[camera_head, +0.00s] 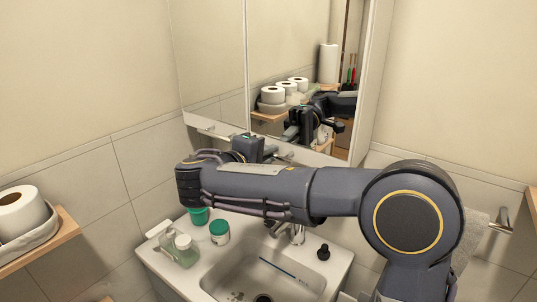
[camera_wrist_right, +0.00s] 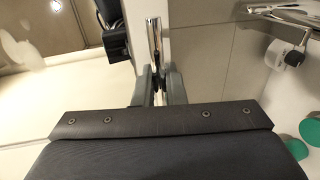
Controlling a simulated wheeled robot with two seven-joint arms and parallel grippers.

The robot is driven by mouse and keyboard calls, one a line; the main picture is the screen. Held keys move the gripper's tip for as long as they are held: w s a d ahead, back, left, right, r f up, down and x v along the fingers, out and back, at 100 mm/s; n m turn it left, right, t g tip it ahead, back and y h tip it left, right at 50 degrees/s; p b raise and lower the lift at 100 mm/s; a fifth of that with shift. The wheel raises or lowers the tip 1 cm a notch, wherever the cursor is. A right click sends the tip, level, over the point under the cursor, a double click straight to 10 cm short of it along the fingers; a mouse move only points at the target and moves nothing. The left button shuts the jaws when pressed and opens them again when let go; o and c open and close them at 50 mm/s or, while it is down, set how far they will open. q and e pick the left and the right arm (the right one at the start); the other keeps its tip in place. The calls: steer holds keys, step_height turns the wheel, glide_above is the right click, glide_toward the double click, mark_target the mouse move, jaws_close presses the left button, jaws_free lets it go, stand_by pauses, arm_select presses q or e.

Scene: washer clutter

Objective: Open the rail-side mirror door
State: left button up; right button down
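The mirror cabinet in the head view has a left mirror door (camera_head: 210,60) and a right mirror door (camera_head: 290,50). Both look closed. A towel rail (camera_head: 503,222) is on the wall to the right, so the right door is on its side. My right gripper (camera_head: 248,148) is at the cabinet's lower edge, near where the doors meet; its fingertips are hard to see there. In the right wrist view its fingers (camera_wrist_right: 159,88) are close together on both sides of a chrome handle bar (camera_wrist_right: 153,38), seemingly gripping it. My left gripper is not directly visible.
Below my right arm are the sink (camera_head: 275,272), the faucet (camera_head: 297,234), a green jar (camera_head: 219,232) and a soap bottle (camera_head: 184,249). A wooden shelf (camera_head: 62,232) with toilet rolls is at the left. A towel (camera_head: 472,238) hangs at the right.

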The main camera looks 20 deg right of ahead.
steer(key=shift+a, duration=0.1)
stand_by(0.3)
steer(key=s+a+n+t+y+b, duration=0.5)
steer(key=s+n+t+y+b, duration=0.3)
steer(key=s, duration=0.3)
steer(key=s+d+n+g+y+p, duration=0.2)
steer(key=s+d+n+y, duration=0.1)
steer(key=s+n+y, duration=0.6)
steer(key=shift+s+d+n+y, duration=0.3)
steer(key=shift+s+d+y, duration=0.05)
steer(key=shift+s+y, duration=1.8)
steer(key=shift+s, duration=0.1)
steer(key=c, duration=1.6)
jaws_free()
steer(key=shift+c, duration=0.2)
